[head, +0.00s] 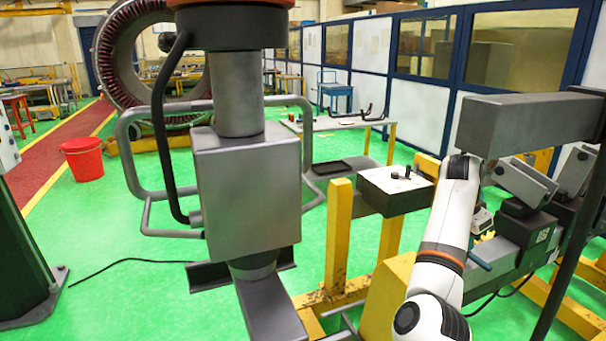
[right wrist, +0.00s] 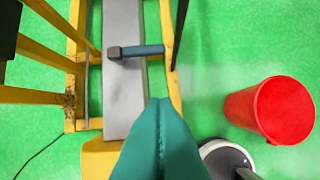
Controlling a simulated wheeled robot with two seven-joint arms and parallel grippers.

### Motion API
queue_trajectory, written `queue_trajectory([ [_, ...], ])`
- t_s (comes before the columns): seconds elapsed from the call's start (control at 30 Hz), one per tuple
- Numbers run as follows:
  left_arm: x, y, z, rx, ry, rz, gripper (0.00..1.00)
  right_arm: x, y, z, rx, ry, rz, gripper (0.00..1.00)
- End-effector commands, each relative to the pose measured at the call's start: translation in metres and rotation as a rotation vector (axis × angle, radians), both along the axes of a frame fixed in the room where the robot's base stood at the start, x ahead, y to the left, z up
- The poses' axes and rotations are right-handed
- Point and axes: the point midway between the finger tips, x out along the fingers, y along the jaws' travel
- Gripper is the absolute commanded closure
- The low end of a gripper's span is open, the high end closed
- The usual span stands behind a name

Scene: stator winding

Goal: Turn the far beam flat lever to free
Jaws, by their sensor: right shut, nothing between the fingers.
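A flat lever with a blue handle and a dark block at one end (right wrist: 142,51) lies across a grey beam (right wrist: 123,20) in the right wrist view. The handle points right, roughly square to the beam. A blue handle (head: 480,259) beside the grey beam at the right of the head view looks like this lever. My right gripper (head: 482,220) is near it at the end of my white arm. Its teal fingers (right wrist: 160,104) are shut and empty, their tips apart from the lever in the wrist picture. My left gripper is not in view.
Yellow frame posts (head: 338,235) and a pale-topped box with a small black knob (head: 396,186) stand left of my right arm. A thick grey block (head: 530,122) overhangs it. A red bucket (right wrist: 272,110) stands on open green floor in the wrist view.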

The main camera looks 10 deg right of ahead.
Motion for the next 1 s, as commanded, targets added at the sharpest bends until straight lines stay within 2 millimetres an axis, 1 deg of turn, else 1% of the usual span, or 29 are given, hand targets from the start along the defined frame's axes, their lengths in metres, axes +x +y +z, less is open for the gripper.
queue_trajectory([
  [0.07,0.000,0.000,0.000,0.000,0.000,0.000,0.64,-0.006,-0.002,-0.012,-0.014,0.009,0.009,1.00],
  [0.13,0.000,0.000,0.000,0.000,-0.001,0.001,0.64,-0.015,-0.006,-0.030,-0.040,0.023,0.032,1.00],
  [0.27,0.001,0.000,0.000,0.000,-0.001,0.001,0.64,-0.043,-0.008,-0.077,-0.122,0.058,0.136,1.00],
  [0.3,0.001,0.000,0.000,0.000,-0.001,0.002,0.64,-0.052,-0.006,-0.091,-0.151,0.069,0.184,1.00],
  [0.37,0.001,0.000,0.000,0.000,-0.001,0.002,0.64,-0.067,0.000,-0.111,-0.188,0.087,0.266,1.00],
  [0.43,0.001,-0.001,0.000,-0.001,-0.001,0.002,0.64,-0.085,0.012,-0.134,-0.226,0.108,0.377,1.00],
  [0.5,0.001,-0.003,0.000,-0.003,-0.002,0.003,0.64,-0.104,0.029,-0.155,-0.252,0.127,0.500,1.00],
  [0.57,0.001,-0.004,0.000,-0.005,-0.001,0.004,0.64,-0.121,0.047,-0.173,-0.268,0.143,0.614,1.00],
  [0.6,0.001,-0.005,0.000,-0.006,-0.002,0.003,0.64,-0.135,0.061,-0.184,-0.273,0.154,0.694,1.00],
  [0.67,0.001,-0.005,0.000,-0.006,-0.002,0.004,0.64,-0.156,0.084,-0.200,-0.270,0.166,0.818,1.00],
  [0.7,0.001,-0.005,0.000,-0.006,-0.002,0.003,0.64,-0.171,0.101,-0.210,-0.263,0.172,0.902,1.00],
  [0.8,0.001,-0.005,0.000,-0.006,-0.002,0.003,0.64,-0.207,0.141,-0.227,-0.229,0.175,1.084,1.00],
  [0.9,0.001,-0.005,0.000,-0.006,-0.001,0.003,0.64,-0.237,0.172,-0.236,-0.189,0.168,1.220,1.00],
  [1.0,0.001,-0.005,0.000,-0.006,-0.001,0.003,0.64,-0.263,0.198,-0.241,-0.147,0.157,1.324,1.00],
])
